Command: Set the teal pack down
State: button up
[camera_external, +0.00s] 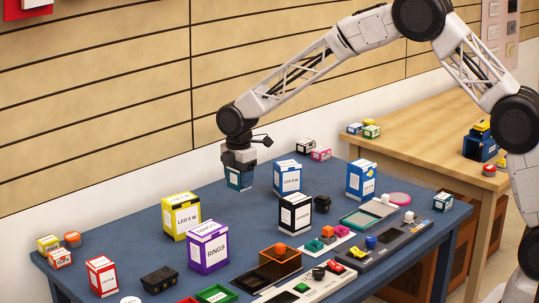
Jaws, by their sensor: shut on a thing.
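The teal pack (239,182) is a small box with a pale label, at the far left-centre of the blue table (128,199). My gripper (239,168) points down from above and is shut on its upper part. The pack hangs about upright, close to the tabletop. I cannot tell whether its bottom touches the table. The fingers are small and partly merge with the pack in this view.
A blue LED box (287,177) stands right of the held pack, and a yellow LED box (181,216) stands in front-left. A purple box (208,247) and a black-and-white box (295,213) stand nearer.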

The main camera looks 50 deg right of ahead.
send_over(240, 214)
jog(key=shift+w+f, duration=0.1)
jog(key=shift+f, duration=2.1)
jog(key=shift+f, duration=0.1)
jog(key=shift+f, duration=1.75)
jog(key=shift+f, duration=0.1)
jog(key=o, duration=0.9)
jog(key=shift+o, duration=0.2)
notch_tip(240, 214, up, 12)
jog(key=shift+r, duration=0.1)
jog(key=shift+d, duration=0.1)
